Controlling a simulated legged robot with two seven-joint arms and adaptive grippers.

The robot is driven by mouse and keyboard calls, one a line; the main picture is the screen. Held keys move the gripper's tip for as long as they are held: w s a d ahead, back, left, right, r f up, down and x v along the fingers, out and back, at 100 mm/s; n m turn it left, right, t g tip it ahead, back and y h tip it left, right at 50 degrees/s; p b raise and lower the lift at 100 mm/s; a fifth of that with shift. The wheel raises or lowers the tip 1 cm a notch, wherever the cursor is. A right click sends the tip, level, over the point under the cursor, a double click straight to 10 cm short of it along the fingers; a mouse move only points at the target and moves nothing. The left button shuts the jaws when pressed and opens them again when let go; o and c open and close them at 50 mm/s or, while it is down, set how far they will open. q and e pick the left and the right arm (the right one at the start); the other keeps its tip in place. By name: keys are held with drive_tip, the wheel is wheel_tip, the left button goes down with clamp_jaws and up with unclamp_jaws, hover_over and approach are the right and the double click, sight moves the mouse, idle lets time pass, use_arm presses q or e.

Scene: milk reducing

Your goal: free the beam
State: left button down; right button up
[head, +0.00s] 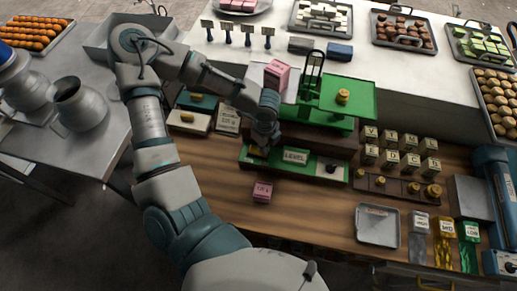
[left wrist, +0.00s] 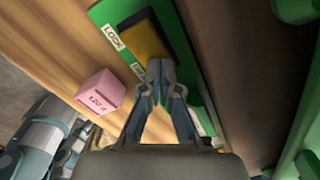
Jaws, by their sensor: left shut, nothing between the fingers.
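A green balance (head: 349,97) stands on a dark wooden base; its beam is largely hidden by pans and my arm. A pink block (head: 277,73) is at its left side, and a brass weight (head: 343,96) sits on the right pan. In front lies a green plate (head: 338,172) marked LEVEL. In the left wrist view the plate is marked LOCK beside a dark slot with a yellow-brown block (left wrist: 145,40). My left gripper (head: 263,143) is shut and empty, its fingertips (left wrist: 160,68) at the near end of that block; contact is unclear. My right gripper is not visible.
A pink cube (head: 262,192) lies on the wooden counter in front of the plate. Small lettered blocks (head: 390,138) and a rack of brass weights (head: 382,182) stand to the right. An empty grey tray (head: 377,225) lies front right. Bare counter lies between cube and tray.

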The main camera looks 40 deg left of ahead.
use_arm(q)
drive_tip(key=shift+r, duration=0.25)
wheel_tip(320, 180, up, 2)
drive_tip(key=shift+p, duration=1.25)
drive_tip(key=shift+r+p, duration=0.3)
wheel_tip(320, 180, up, 4)
drive_tip(key=p, duration=0.4)
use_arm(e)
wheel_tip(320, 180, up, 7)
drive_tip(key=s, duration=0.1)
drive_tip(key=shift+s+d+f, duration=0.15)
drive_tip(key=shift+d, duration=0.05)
